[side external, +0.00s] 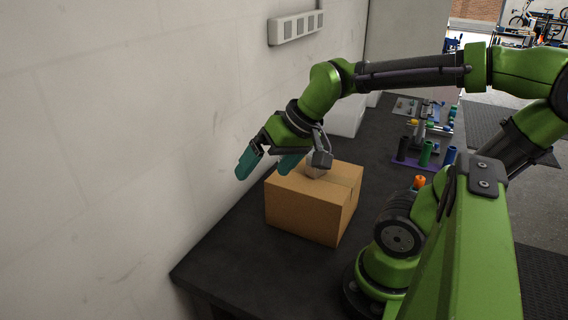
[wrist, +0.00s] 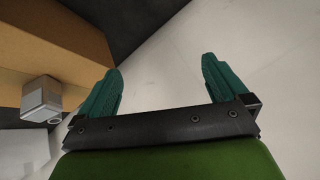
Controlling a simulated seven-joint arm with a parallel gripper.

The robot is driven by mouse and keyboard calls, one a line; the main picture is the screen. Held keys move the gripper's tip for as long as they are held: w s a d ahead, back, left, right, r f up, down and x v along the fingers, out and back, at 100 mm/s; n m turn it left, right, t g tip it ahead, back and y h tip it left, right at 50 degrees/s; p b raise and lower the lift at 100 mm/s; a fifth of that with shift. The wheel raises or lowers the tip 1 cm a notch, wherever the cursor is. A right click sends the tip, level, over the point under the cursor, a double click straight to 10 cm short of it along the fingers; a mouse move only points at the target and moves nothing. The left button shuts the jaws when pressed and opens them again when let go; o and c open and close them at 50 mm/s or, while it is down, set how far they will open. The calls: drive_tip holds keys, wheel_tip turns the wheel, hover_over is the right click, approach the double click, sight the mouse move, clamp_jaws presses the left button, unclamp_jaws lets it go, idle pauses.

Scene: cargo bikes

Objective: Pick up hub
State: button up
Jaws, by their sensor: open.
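A small grey metallic piece (side external: 314,169), which I take to be the hub, sits on top of a cardboard box (side external: 305,208), partly hidden behind my wrist. In the wrist view a grey blocky piece (wrist: 42,97) with a ring-like end shows at the left, against the tan box (wrist: 60,38), outside my fingers. My gripper (side external: 267,166) has teal fingers spread apart with nothing between them. It is above the box's left side, near the wall. In the wrist view the gripper (wrist: 160,65) has only pale wall and dark surface beyond its fingers.
The cardboard box stands on a dark bench (side external: 245,268). A pale wall (side external: 130,150) runs close along the left. A purple rack (side external: 410,163) with coloured cylinders and other parts stand farther back right. A white box (side external: 348,122) is behind the cardboard box. The front left bench is clear.

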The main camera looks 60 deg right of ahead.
drive_tip(key=shift+s+a+r+n+t, duration=0.15)
drive_tip(key=shift+s+a+n+t, duration=0.1)
drive_tip(key=shift+s+a, duration=0.35)
drive_tip(key=shift+s+a+r+n+t, duration=0.15)
drive_tip(key=shift+s+a+n, duration=0.1)
drive_tip(key=shift+s+a, duration=0.3)
drive_tip(key=shift+c, duration=0.5)
drive_tip(key=shift+a+r+y, duration=0.3)
drive_tip(key=shift+a, duration=0.05)
drive_tip(key=shift+c, duration=0.8)
drive_tip(key=shift+d, duration=0.1)
